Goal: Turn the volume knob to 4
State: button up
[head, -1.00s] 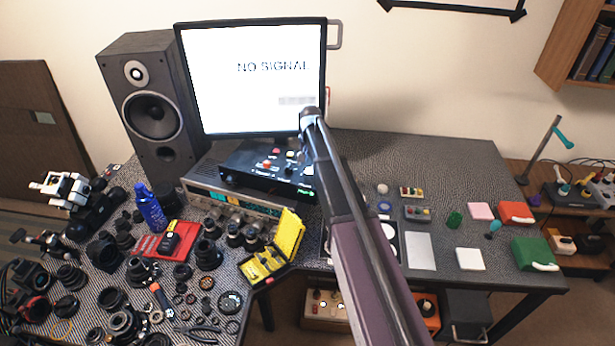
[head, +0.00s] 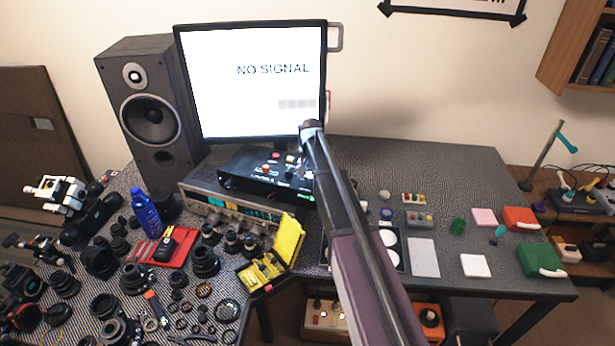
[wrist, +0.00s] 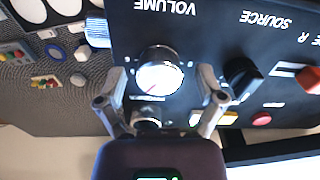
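The volume knob (wrist: 160,75) is a round, pale silver knob with a red mark. It sits under the word VOLUME, which appears upside down in the wrist view, on a black control box (wrist: 205,40). My gripper (wrist: 163,84) is open, one finger on each side of the knob, with a visible gap on both sides. I see no numbers I can read around the knob. In the head view the black box (head: 240,180) stands below the monitor, and my arm hides the knob there.
A black SOURCE knob (wrist: 243,77) is beside the right finger, with a red button (wrist: 261,118) near it. The monitor (head: 250,105) reads NO SIGNAL behind the box. A silver instrument (head: 200,190) lies beneath the box. A yellow case (head: 288,240) stands open in front.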

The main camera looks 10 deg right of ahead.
jog(key=c, duration=1)
jog(key=shift+n, duration=0.6)
jog(key=o, duration=1.1)
jog(key=shift+o, duration=0.2)
